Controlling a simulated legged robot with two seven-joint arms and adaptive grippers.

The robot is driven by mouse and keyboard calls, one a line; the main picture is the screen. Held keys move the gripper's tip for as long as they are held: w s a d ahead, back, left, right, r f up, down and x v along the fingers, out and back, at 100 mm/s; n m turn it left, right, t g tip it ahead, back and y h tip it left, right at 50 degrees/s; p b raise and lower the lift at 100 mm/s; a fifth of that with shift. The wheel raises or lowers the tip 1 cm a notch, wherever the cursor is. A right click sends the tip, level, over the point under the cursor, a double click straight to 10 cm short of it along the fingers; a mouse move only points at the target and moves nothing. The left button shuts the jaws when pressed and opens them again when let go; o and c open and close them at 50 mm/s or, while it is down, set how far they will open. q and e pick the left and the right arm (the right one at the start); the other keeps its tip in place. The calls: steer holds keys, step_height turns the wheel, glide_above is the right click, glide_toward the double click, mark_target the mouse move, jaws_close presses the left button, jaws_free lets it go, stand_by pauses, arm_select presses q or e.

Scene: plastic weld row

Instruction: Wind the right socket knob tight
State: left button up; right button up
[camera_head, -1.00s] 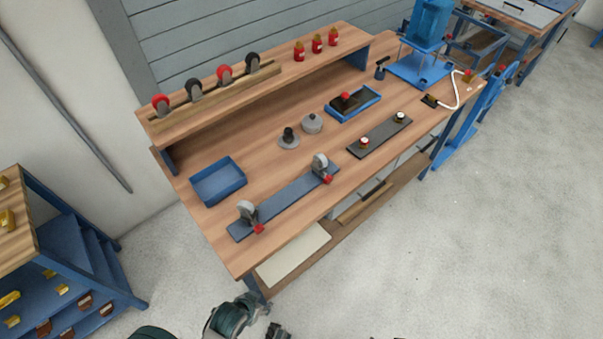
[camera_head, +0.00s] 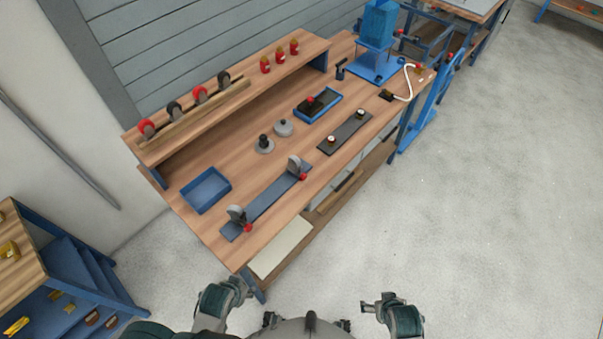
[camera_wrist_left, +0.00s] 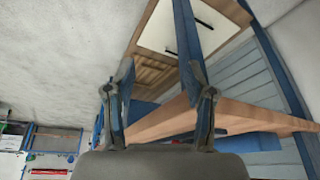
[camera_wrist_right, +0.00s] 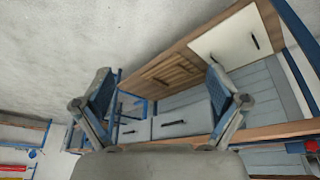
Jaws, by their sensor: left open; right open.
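A blue-grey strip (camera_head: 264,203) on the bench carries two upright grey discs, each with a red knob at its foot: the left knob (camera_head: 247,228) and the right knob (camera_head: 303,176). A dark plate (camera_head: 345,132) farther right carries two small pale-and-red knobs, the left (camera_head: 333,140) and the right (camera_head: 360,114). I cannot tell from the look which pair is the socket pair. My left gripper (camera_wrist_left: 161,75) is open and empty, off the bench's near left corner. My right gripper (camera_wrist_right: 160,85) is open and empty over the floor, away from the bench.
The wooden bench (camera_head: 225,238) also holds an empty blue tray (camera_head: 206,190), grey round pieces, a blue tray with a dark block (camera_head: 318,105) and a blue press (camera_head: 378,40). A shelf along its back holds rollers and red bottles.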

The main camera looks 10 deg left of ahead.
arm_select(q)
step_height(320, 180, up, 6)
steer(key=p, duration=0.4)
arm_select(e)
steer(key=w+v, duration=0.1)
steer(key=v, duration=0.4)
step_height(320, 180, down, 26)
steer(key=s+g, duration=0.2)
steer(key=s, duration=0.1)
arm_select(q)
steer(key=m+t+h, duration=0.2)
steer(key=m+h, duration=0.2)
steer(key=m, duration=1.9)
glide_toward(302, 177)
steer(key=b+x, duration=0.2)
steer(key=x, duration=0.7)
steer(key=shift+s+f, duration=0.1)
steer(key=shift+d+f, duration=0.1)
steer(key=shift+f, duration=0.1)
jaws_close()
arm_select(e)
steer(key=s+d+f+g, duration=0.1)
steer(key=s+d+f, duration=0.2)
steer(key=s+f, duration=1.3)
steer(key=shift+s+f, duration=0.35)
steer(key=shift+f, duration=0.35)
